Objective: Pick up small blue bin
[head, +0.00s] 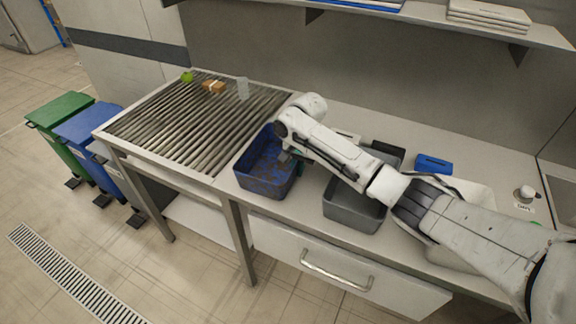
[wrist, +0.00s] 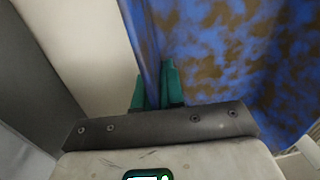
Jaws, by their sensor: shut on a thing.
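The small blue bin (head: 262,183), an open-topped box with brown stains inside, stands on the worktop beside the roller conveyor in the head view. In the wrist view its stained blue wall and inside (wrist: 235,60) fill the upper right. My gripper (wrist: 158,88) has green fingers, one on each side of the bin's wall, and is shut on that wall. In the head view my gripper (head: 289,158) is at the bin's right side, partly hidden by my arm. Whether the bin's base touches the worktop cannot be told.
A grey bin (head: 352,212) stands just right of the blue bin. The roller conveyor (head: 190,120) carries a green item (head: 187,77), a brown box (head: 213,87) and a clear cup (head: 243,88). A blue object (head: 433,164) lies further right. A shelf (head: 430,18) hangs above.

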